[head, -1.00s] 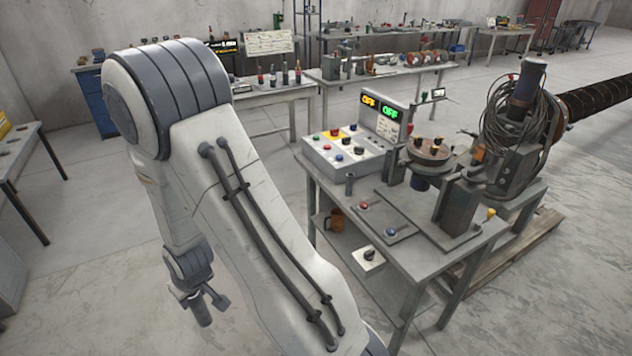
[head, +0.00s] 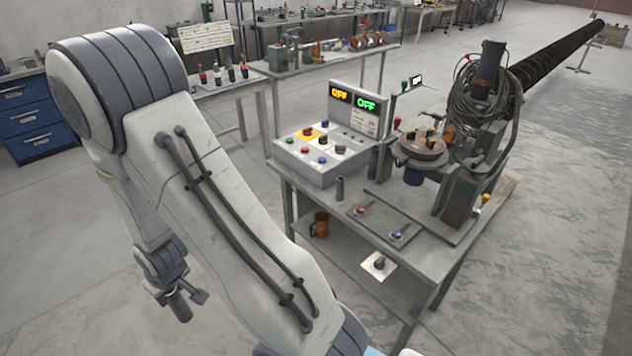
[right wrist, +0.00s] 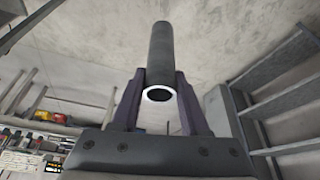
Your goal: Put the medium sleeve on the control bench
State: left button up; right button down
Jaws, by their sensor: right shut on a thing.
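My right gripper (head: 178,296) hangs at the lower left of the head view, over the floor and left of the control bench. It is shut on a dark grey hollow sleeve (head: 181,308). In the right wrist view the sleeve (right wrist: 161,55) sits between both fingers (right wrist: 157,98), with its pale-rimmed open end facing the camera. The control bench (head: 428,258) is a grey metal table at the centre right, apart from the gripper. It carries a control box (head: 322,160) with coloured buttons and two "OFF" displays. My left gripper is not in view.
A small grey cylinder (head: 340,189) stands on the bench before the control box. A round fixture (head: 423,146) and cable-wrapped auger drive (head: 487,95) stand at right. A brown mug (head: 320,224) is on the lower shelf.

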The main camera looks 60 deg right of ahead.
aim_at(357, 187)
jog(key=z, duration=0.7)
jog(key=i, duration=0.7)
jog(key=z, duration=0.85)
jog(key=i, duration=0.55)
